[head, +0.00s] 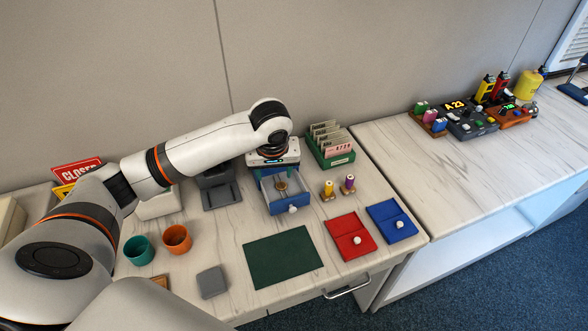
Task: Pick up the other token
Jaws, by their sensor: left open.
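My left gripper (277,174) points down over a blue open-topped drawer-like box (272,203) with a white knob. It is open; its fingers are small and hard to make out against the box. A small round brass-coloured piece (281,186), possibly a token, shows inside the box below the gripper. I cannot tell whether the gripper touches it. Right of the box, a yellow-topped piece (328,189) and a purple-topped piece (348,184) stand upright on the counter. No other piece is clearly a token. My right gripper is not in view.
A red tray (343,227) and a blue tray (384,212), each with a white knob, lie right of a dark green mat (283,258). A green card box (339,159) stands behind. Teal (139,250) and orange (177,239) cups stand left, near my arm.

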